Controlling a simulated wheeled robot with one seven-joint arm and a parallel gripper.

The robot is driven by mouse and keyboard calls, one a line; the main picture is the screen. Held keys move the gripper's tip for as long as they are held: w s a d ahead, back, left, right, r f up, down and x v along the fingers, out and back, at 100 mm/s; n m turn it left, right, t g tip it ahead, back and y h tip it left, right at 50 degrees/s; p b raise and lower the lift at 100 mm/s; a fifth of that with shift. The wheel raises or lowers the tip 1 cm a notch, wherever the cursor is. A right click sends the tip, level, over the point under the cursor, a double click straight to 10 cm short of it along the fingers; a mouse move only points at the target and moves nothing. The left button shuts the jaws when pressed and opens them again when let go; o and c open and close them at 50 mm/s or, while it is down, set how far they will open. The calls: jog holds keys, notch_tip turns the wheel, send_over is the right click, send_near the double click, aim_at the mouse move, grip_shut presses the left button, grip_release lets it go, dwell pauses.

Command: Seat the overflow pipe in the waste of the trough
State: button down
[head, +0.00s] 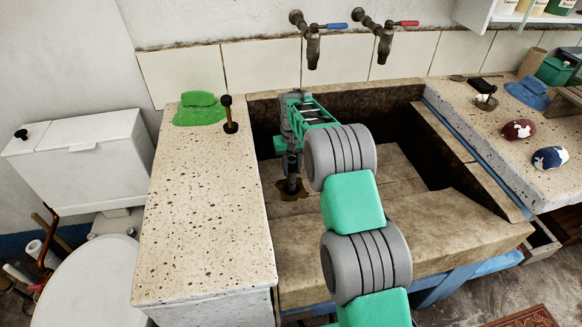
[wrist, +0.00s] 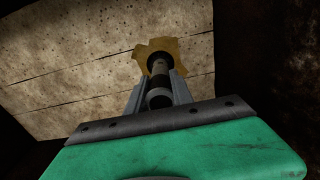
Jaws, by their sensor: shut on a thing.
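The stone trough (head: 459,223) stands below two taps, with my arm reaching down into it. My gripper (head: 291,168) is shut on the dark overflow pipe (head: 291,184) and holds it roughly upright over the trough floor. In the wrist view, my gripper (wrist: 158,92) has a finger on each side of the pipe (wrist: 159,70), which points away from the camera. The pipe's far end is at the brownish-yellow waste (head: 284,194), an uneven patch that also shows in the wrist view (wrist: 178,46). I cannot tell whether the end is inside the hole.
On the left speckled counter (head: 205,215) lie a green cloth (head: 200,108) and a small upright black-and-brass piece (head: 230,115). Two taps (head: 312,45) hang above the trough's back. The right counter (head: 480,112) holds painted stones (head: 519,130) and a blue cloth (head: 530,93).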

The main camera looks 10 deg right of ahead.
jog(key=shift+f, duration=0.4)
jog(key=shift+c, duration=1.2)
grip_release()
jog(key=shift+r+p, duration=3.3)
jog(key=shift+r, duration=1.7)
